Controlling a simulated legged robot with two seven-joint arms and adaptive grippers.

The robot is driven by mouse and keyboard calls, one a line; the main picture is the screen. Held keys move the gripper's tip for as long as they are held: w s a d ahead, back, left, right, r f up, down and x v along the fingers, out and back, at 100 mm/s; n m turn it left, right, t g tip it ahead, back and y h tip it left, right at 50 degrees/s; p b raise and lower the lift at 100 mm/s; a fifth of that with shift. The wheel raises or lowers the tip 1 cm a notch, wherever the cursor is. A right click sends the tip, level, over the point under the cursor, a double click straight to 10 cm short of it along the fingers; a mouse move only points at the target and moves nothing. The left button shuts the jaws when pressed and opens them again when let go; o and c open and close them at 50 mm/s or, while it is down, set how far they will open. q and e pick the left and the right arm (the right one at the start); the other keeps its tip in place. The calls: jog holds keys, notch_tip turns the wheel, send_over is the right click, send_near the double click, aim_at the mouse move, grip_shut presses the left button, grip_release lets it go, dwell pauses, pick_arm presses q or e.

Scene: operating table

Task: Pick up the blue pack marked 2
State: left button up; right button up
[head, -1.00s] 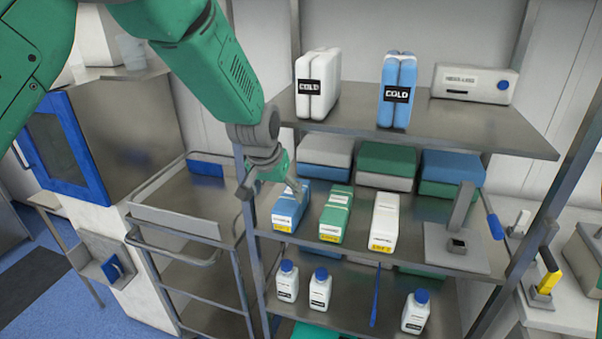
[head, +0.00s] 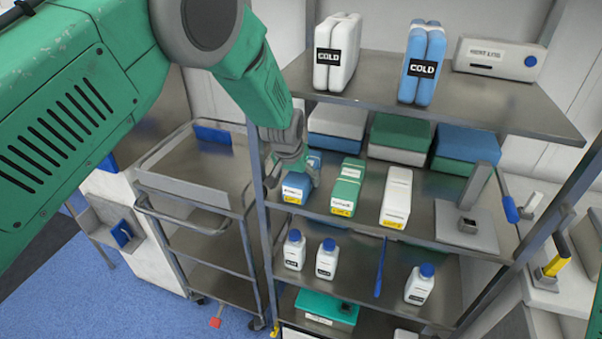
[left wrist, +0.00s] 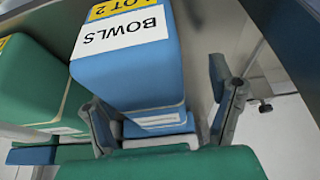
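The blue pack (head: 295,190) lies on the middle shelf, leftmost in a row of packs. In the left wrist view the blue pack (left wrist: 128,60) shows a white label reading BOWLS and a yellow strip reading LOT 2. My left gripper (head: 291,174) is at this pack, partly covering it in the head view. In the left wrist view its fingers (left wrist: 160,98) are spread to either side of the pack's near end, with a gap at the right finger. Whether the left finger touches the pack is unclear. My right gripper is not in view.
A green pack (head: 347,188) stands close beside the blue one, then a white pack (head: 396,198). The upper shelf (head: 460,105) overhangs behind them. A shelf post (head: 262,215) rises close to the left, with a steel cart (head: 190,185) beyond. White bottles (head: 326,262) stand below.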

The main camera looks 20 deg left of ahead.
pick_arm(q)
jog(key=shift+w+f, duration=0.25)
jog(key=shift+f, duration=0.4)
jog(key=shift+d+f, duration=0.2)
jog(key=shift+d, duration=0.3)
jog(key=shift+w+d, duration=0.15)
jog(key=shift+d, duration=0.45)
jog(key=c, duration=1.3)
jog(key=shift+a+f, duration=0.1)
jog(key=shift+a, duration=0.7)
jog(key=shift+c, duration=0.4)
jog(key=shift+d, duration=0.1)
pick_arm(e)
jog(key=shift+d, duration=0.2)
